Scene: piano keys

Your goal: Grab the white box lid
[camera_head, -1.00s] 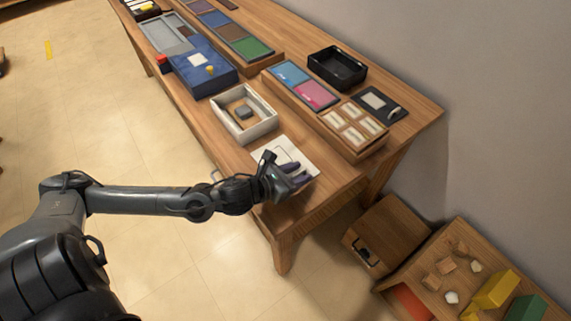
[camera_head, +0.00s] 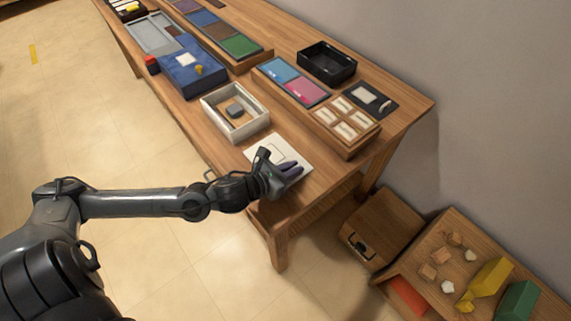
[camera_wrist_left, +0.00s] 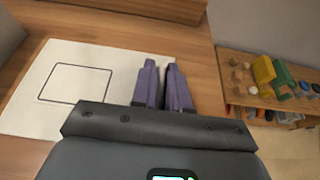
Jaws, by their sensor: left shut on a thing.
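The white box lid (camera_head: 285,150) is a flat white panel with a thin dark rectangle outline. It lies on the wooden table near its front corner, and it also shows in the left wrist view (camera_wrist_left: 60,112). My left gripper (camera_head: 299,169) is at the lid's right edge. In the left wrist view its purple fingers (camera_wrist_left: 162,68) are close together over that edge, shut on the lid. The fingertip contact itself is hidden. My right gripper is not in view.
An open white box (camera_head: 251,131) with a small grey block inside stands behind the lid. A wooden tray of cards (camera_head: 349,150) and a black bin (camera_head: 328,64) stand farther right. A low shelf with blocks (camera_head: 487,280) is at lower right.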

